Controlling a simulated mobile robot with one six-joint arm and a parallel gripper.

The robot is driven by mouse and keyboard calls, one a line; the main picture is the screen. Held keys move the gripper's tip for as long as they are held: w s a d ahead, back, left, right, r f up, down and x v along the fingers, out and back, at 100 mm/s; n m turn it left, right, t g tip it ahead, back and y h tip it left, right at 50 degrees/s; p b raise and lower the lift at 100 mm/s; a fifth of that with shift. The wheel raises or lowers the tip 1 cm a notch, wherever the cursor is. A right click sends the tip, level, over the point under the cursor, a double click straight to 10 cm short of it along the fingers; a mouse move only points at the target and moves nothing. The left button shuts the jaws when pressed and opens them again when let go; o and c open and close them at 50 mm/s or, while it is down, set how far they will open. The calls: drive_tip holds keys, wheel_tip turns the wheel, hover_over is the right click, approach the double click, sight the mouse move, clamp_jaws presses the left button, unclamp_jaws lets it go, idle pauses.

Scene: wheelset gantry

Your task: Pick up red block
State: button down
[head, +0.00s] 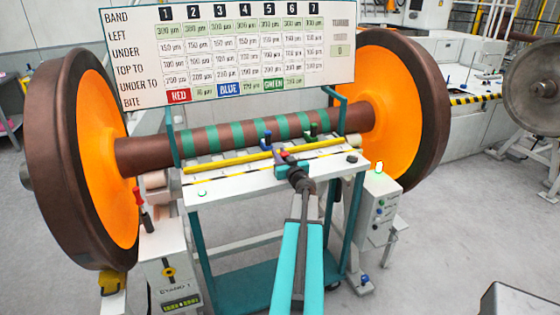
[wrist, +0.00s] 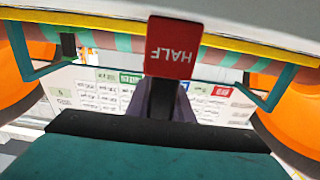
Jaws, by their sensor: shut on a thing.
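The red block (wrist: 174,47), marked HALF, shows large and upside down at the top middle of the wrist view, with a dark stem (wrist: 161,98) below it. My gripper (wrist: 160,100) is shut on the block at this stem. In the head view my gripper (head: 290,162) is over the front of the white table under the axle. Only a small red patch of the block (head: 283,153) shows there, the rest being hidden by the gripper. I cannot tell whether the block still touches the table.
A blue block (head: 266,138) and a green block (head: 312,131) stand near the banded axle (head: 225,136). A yellow bar (head: 230,160) runs along the white table (head: 235,192). Large orange-faced wheels (head: 105,150) flank it, and a printed board (head: 230,50) hangs behind.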

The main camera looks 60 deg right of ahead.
drive_tip(key=shift+r, duration=0.25)
